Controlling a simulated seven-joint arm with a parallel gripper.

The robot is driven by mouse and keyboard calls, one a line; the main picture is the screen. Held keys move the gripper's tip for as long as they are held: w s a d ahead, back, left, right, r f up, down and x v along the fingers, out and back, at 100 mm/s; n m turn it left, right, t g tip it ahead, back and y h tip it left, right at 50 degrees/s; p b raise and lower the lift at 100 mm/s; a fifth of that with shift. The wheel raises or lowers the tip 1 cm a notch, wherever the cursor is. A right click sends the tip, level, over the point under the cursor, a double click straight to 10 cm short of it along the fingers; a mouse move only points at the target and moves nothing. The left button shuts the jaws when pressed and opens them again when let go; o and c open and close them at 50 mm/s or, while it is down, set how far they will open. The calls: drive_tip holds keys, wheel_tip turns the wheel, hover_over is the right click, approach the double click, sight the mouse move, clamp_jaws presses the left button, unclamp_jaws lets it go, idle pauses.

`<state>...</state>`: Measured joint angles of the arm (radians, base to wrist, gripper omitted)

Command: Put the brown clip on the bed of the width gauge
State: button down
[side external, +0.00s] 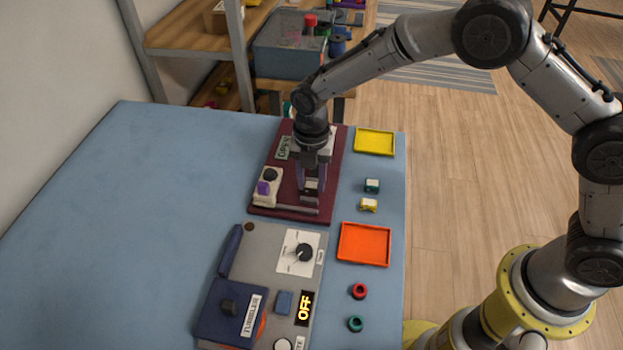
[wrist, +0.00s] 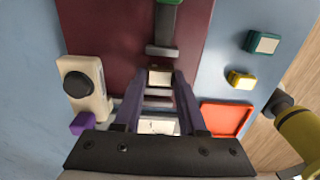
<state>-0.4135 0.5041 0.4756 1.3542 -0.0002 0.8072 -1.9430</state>
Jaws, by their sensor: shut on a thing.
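My gripper (side external: 311,196) is over the maroon board of the width gauge (side external: 262,205), pointing down. In the wrist view its fingertips (wrist: 159,82) are shut on a small block with a pale top and dark brown edges, the brown clip (wrist: 159,76). The fingers hide much of the clip in the side view. A grey metal bar with a crosspiece (wrist: 163,48) lies on the board just beyond the clip. I cannot tell whether the clip touches the gauge's bed, which is largely hidden under my gripper.
A cream unit (side external: 267,185) with a black knob and purple block stands at the board's left. A green clip (side external: 372,186), yellow clip (side external: 369,204), yellow tray (side external: 375,142) and orange tray (side external: 364,244) lie right. The tumbler machine (side external: 262,260) is in front. The blue table's left is clear.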

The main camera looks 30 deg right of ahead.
drive_tip(key=shift+f, duration=0.3)
drive_tip(key=shift+c, duration=1.9)
unclamp_jaws()
drive_tip(key=shift+r, duration=0.1)
wheel_tip(320, 180, up, 11)
